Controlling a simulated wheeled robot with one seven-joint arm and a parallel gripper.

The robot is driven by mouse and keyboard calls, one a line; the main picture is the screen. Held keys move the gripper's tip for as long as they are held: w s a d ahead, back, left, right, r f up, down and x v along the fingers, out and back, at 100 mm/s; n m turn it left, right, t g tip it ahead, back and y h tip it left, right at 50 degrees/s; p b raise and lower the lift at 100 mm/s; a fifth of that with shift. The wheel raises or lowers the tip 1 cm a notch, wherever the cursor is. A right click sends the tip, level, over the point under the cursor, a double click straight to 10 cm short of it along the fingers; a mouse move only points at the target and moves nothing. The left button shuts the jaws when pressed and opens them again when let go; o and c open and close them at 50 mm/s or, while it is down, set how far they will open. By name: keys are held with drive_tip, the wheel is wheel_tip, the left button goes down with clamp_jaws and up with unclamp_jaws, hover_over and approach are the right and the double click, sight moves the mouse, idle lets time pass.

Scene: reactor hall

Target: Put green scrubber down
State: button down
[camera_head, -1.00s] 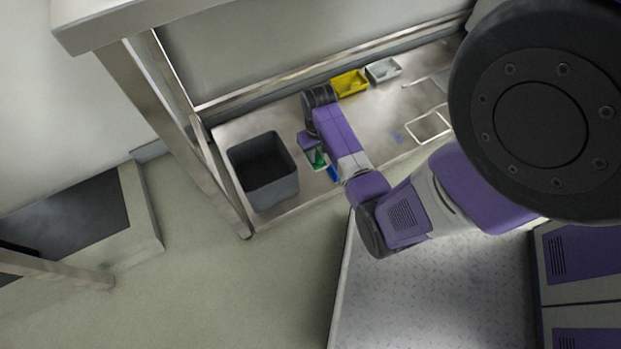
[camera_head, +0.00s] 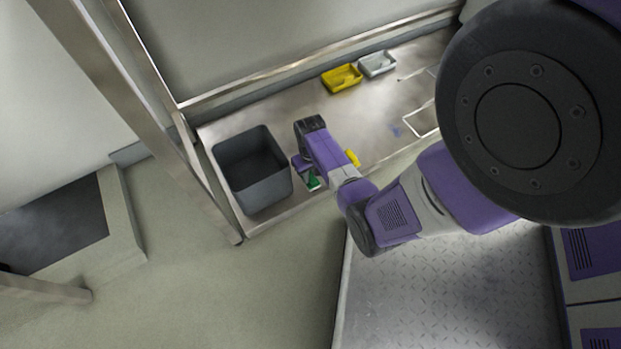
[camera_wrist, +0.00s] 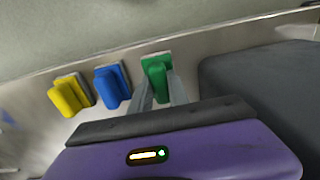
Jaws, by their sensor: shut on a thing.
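The green scrubber (camera_wrist: 157,76) is between the two fingers of my gripper (camera_wrist: 162,90) in the wrist view, at the shelf's edge. My gripper is shut on it. In the head view the green scrubber (camera_head: 313,183) shows just below my gripper (camera_head: 305,172), right of the grey bin. I cannot tell whether the scrubber touches the shelf surface. A blue scrubber (camera_wrist: 112,86) and a yellow scrubber (camera_wrist: 70,96) stand in a row to its left in the wrist view. The yellow one (camera_head: 353,158) also shows beside my arm in the head view.
An open grey bin (camera_head: 252,170) stands left of my gripper on the metal shelf (camera_head: 375,115). A yellow tray (camera_head: 342,78) and a white tray (camera_head: 377,64) stand at the back. A wire frame (camera_head: 424,120) lies at the right. A table leg (camera_head: 185,150) rises on the left.

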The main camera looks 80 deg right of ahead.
drive_tip(key=shift+f, duration=0.4)
drive_tip(key=shift+f, duration=0.15)
drive_tip(key=c, duration=1.3)
unclamp_jaws()
drive_tip(key=shift+o, duration=0.2)
wheel_tip(320, 180, up, 12)
drive_tip(key=p, duration=0.7)
drive_tip(key=shift+r, duration=0.2)
